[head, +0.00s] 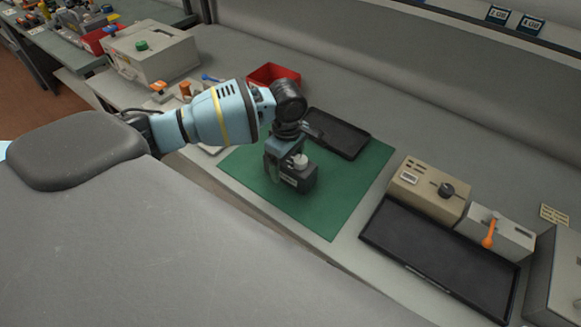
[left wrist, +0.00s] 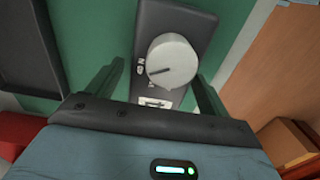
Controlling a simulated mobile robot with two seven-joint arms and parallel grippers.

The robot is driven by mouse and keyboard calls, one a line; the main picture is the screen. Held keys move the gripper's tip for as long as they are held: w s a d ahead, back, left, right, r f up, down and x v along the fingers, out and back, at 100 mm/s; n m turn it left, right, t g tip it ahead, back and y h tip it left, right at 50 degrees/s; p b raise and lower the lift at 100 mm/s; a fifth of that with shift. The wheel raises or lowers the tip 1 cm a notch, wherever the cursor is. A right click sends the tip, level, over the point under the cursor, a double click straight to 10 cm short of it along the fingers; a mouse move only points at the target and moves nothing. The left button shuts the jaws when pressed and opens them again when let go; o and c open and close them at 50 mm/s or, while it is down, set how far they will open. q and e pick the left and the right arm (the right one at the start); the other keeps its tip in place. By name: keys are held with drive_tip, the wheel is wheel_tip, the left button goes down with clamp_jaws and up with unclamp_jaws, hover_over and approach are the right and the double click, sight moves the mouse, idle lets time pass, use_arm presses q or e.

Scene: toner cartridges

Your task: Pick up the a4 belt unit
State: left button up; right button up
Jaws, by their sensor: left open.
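The a4 belt unit appears to be the dark grey block with a pale round knob and a white label, standing on the green mat (head: 340,205). I see this belt unit (head: 302,180) at the mat's middle in the head view, and from above in the left wrist view (left wrist: 195,25). My left gripper (head: 283,170) is over it, pointing down. In the left wrist view its two fingers (left wrist: 160,88) stand apart on either side of the block. I cannot tell if they touch it. My right gripper is not in view.
A black tray (head: 338,132) lies at the mat's back edge, with a red bin (head: 272,72) behind it. A beige box with a knob (head: 428,188), a grey box with an orange lever (head: 497,233) and a large black tray (head: 440,258) stand to the right.

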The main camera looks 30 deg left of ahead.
use_arm(q)
drive_tip(key=shift+w+f, duration=0.1)
drive_tip(key=shift+f, duration=0.75)
drive_tip(key=shift+r, duration=0.1)
drive_tip(key=c, duration=1.5)
drive_tip(key=shift+r, duration=0.1)
